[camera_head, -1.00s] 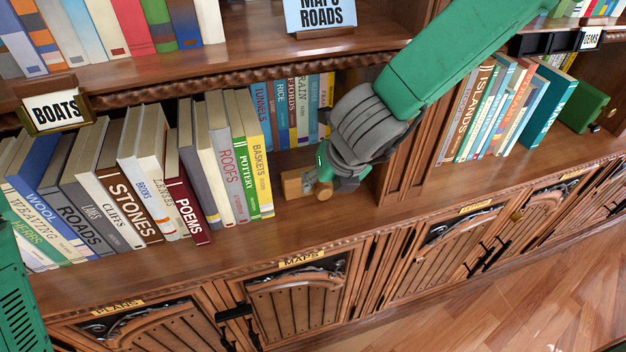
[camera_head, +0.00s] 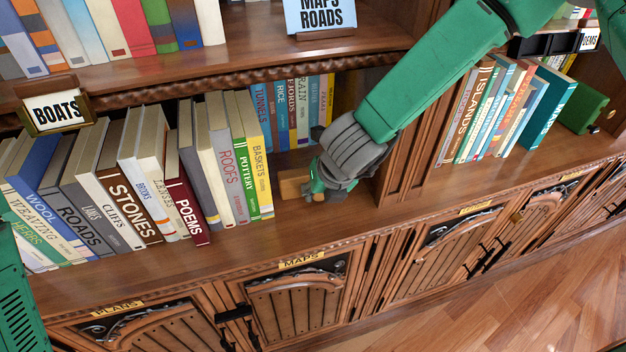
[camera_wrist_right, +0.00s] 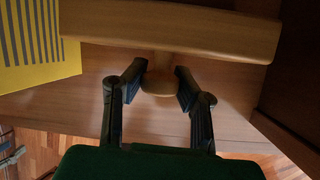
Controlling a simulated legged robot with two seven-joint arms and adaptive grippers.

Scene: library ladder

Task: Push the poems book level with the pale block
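The poems book (camera_head: 187,210) is dark red and leans in the row on the left lower shelf, between a pale book and a grey one. A pale wooden block (camera_head: 292,184) stands right of the yellow Baskets book. In the right wrist view the block (camera_wrist_right: 170,28) spans the top, with a round knob (camera_wrist_right: 159,82) toward me. My right gripper (camera_head: 316,186) is at the block's near side. Its fingers (camera_wrist_right: 160,88) flank the knob closely; whether they press on it is unclear. My left gripper is out of view.
The Baskets book (camera_head: 257,155) stands close left of the block. A wooden upright (camera_head: 397,170) divides the shelf to the right. Bare shelf board (camera_head: 250,238) runs before the books. The Boats sign (camera_head: 55,112) hangs above them. More books (camera_head: 490,110) stand beyond the upright.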

